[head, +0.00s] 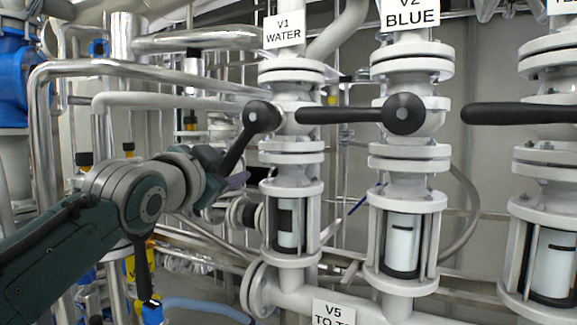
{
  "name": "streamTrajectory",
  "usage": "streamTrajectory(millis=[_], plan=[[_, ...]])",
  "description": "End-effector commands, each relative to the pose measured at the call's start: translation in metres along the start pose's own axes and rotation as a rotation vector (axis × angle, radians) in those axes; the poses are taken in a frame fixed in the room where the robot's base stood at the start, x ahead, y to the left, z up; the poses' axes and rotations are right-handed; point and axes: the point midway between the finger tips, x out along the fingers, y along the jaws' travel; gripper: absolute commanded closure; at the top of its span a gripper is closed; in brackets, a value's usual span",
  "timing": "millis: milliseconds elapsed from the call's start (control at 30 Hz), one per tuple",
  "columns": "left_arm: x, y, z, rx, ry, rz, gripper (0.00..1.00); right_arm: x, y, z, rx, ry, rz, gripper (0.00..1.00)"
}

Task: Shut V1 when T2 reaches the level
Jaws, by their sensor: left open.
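Valve V1 (294,92) is a white flanged valve under a sign reading "V1 WATER" (284,31). Its black lever (239,143) slants down and left from a round hub, at an angle to the vertical pipe. My left gripper (226,176) is open at the lever's lower end; I cannot tell whether the lever lies between the fingers. Below V1 is a caged sight glass (286,224) with a white inside and dark areas. No thing marked T2 shows in view. My right gripper is not in view.
Valve V2 (409,90), marked "BLUE", stands right of V1; its lever (345,115) points left, level, towards V1. Another level black lever (520,114) is at the right edge. A "V5" sign (333,313) is at the bottom. Shiny pipes (42,150) crowd the left.

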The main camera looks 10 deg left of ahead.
Motion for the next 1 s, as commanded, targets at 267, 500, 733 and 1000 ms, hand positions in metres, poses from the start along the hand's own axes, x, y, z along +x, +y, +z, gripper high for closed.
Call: streamTrajectory(millis=[267, 500, 733, 1000], plan=[[-0.0001, 0.0001, 0.0, 0.0, 0.0, 0.0, 0.52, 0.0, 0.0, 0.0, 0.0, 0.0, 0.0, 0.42], [-0.0002, 0.0, 0.0, 0.0, 0.0, 0.0, 0.79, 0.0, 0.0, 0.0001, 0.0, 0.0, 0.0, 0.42], [-0.0002, 0.0001, 0.0001, 0.0, 0.0, 0.0, 1.0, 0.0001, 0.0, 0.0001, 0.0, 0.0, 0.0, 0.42], [-0.0002, 0.0001, 0.0002, 0.0, 0.0, 0.0, 1.0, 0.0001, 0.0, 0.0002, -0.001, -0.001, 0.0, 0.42]])
